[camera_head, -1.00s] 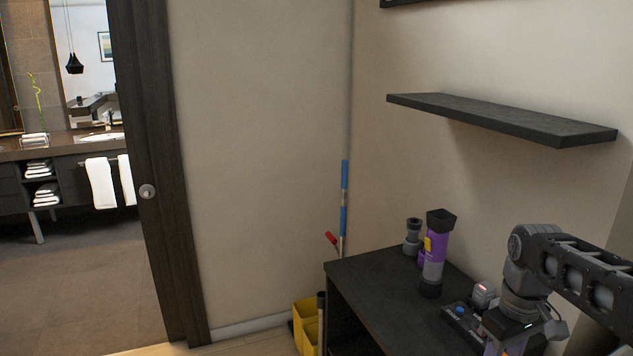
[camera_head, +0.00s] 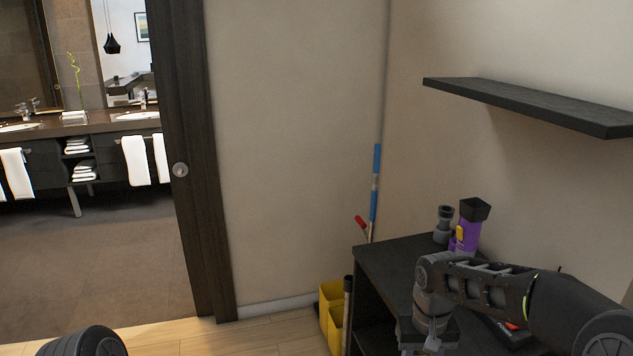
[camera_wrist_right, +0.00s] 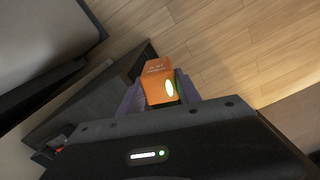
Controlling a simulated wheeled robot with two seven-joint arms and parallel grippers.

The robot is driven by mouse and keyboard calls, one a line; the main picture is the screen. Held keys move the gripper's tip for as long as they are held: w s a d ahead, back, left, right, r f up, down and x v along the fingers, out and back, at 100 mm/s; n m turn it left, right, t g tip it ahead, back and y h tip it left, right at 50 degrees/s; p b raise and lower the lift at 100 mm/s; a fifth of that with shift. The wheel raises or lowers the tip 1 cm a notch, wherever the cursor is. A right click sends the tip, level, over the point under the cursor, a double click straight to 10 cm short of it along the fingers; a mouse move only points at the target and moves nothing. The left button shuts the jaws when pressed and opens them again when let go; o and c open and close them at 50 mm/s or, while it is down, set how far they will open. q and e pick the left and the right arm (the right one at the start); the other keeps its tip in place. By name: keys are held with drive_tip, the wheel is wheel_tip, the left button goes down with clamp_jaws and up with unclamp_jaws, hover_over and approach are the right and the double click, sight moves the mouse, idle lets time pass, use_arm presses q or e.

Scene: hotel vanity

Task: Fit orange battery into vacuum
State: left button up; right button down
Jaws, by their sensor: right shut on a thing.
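The orange battery (camera_wrist_right: 160,80) is held between the fingers of my right gripper (camera_wrist_right: 158,92) in the right wrist view. Its top has small lettering, and a pale green-white oval shows on one side. The wooden floor lies behind it. In the head view my right arm hides the battery, and the right gripper's fingers are not clearly seen. The purple vacuum (camera_head: 468,232), with a yellow part and a flared black top, stands upright at the back of the dark cabinet, apart from my right arm. Its lower part is hidden by the arm. My left gripper is not in view.
The dark cabinet top (camera_head: 395,255) is bare at its left corner. A grey attachment (camera_head: 444,224) stands beside the vacuum. A black shelf (camera_head: 530,105) juts from the wall above. A yellow bucket (camera_head: 332,325) and a blue pole (camera_head: 375,190) are left of the cabinet.

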drive_tip(key=shift+s+a+f, duration=0.1)
drive_tip(key=shift+a+f, duration=0.05)
drive_tip(key=shift+a, duration=0.6)
drive_tip(key=s+f, duration=0.4)
drive_tip(key=f, duration=1.1)
drive_tip(key=shift+d, duration=0.1)
